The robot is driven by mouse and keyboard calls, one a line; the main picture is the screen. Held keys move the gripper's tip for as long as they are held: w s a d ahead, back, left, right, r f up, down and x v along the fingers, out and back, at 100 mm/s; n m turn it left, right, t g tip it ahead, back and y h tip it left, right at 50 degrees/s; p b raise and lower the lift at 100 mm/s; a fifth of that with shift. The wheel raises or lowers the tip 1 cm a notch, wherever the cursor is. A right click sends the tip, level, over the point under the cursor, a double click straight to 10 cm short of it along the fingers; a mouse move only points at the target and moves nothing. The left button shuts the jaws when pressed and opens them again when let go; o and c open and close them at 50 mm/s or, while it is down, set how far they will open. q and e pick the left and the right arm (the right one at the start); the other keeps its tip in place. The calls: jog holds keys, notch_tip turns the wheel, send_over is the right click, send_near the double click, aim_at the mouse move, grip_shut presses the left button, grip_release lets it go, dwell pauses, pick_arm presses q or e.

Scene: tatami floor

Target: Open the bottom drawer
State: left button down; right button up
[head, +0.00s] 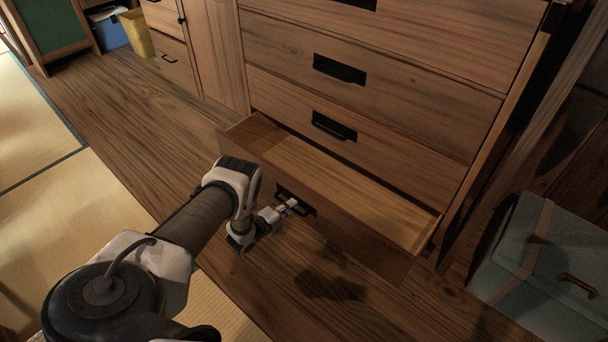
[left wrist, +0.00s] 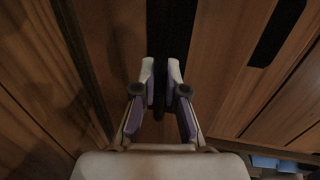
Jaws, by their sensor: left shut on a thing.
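The wooden chest (head: 375,70) has its bottom drawer (head: 345,228) pulled part way out, and its bare inside shows from above in the head view. My left gripper (head: 290,205) is at the drawer's front, shut on the dark drawer handle (head: 306,208). In the left wrist view my left gripper's two pale fingers (left wrist: 161,85) stand on either side of the dark handle bar (left wrist: 186,90). The fingers cover part of the handle. My right gripper is not in view.
A teal box (head: 545,265) with a strap stands on the floor to the right of the chest. A blue bin (head: 109,28) and a yellow bin (head: 138,32) stand at the back left. The wooden floor (head: 330,310) in front of the drawer is clear.

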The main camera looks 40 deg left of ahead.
pick_arm(q)
jog(key=f+p+v, duration=0.1)
jog(key=p+v, duration=0.1)
jog(key=v, duration=0.4)
jog(key=shift+s+f, duration=0.15)
jog(key=shift+s, duration=0.35)
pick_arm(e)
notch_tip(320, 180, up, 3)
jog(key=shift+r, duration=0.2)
pick_arm(q)
jog(key=c, duration=1.2)
grip_release()
jog(key=v, duration=1.2)
